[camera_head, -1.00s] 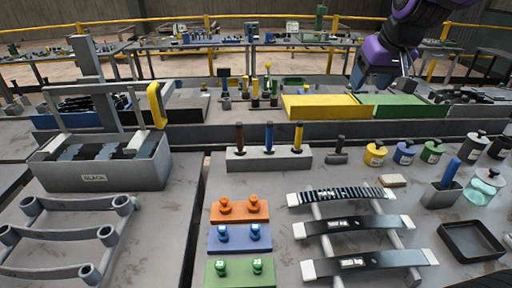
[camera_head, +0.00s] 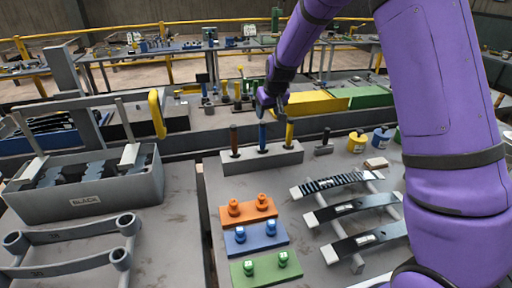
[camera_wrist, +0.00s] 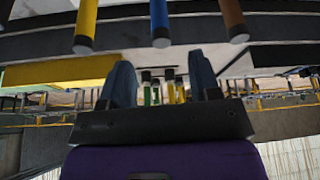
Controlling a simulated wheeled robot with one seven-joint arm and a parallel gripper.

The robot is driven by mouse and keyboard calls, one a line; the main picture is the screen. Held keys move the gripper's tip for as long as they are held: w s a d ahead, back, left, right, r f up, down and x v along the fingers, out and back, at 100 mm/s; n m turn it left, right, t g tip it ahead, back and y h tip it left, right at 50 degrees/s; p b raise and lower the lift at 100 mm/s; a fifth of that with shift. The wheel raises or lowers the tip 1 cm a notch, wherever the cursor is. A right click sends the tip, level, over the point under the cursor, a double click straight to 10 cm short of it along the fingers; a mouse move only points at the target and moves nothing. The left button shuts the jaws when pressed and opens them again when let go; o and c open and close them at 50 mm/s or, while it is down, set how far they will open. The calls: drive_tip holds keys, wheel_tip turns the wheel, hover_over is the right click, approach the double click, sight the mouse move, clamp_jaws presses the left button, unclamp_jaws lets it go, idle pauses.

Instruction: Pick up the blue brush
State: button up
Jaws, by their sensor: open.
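The blue brush (camera_head: 262,138) stands upright in the middle of a grey block (camera_head: 285,158) in the head view, between a brown-handled one (camera_head: 234,140) and a yellow-handled one (camera_head: 289,134). Its lower part is hidden in the block. My gripper (camera_head: 271,108) is open and empty, just above and close to the blue handle's top. In the wrist view, the blue handle (camera_wrist: 160,22) hangs in from the top centre, apart from the two fingers of my gripper (camera_wrist: 160,78).
The yellow-handled and brown-handled neighbours stand close on either side. Orange (camera_head: 248,210), blue (camera_head: 255,238) and green (camera_head: 266,268) plates lie in front. A grey bin (camera_head: 88,195) stands left.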

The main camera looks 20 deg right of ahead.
sight(264, 127)
drive_tip(key=x, duration=0.4)
drive_tip(key=shift+w+a+f, duration=0.15)
drive_tip(key=shift+f, duration=0.15)
drive_tip(key=shift+x, duration=3.1)
drive_tip(key=shift+w, duration=0.1)
drive_tip(key=shift+c, duration=0.5)
drive_tip(key=c, duration=0.9)
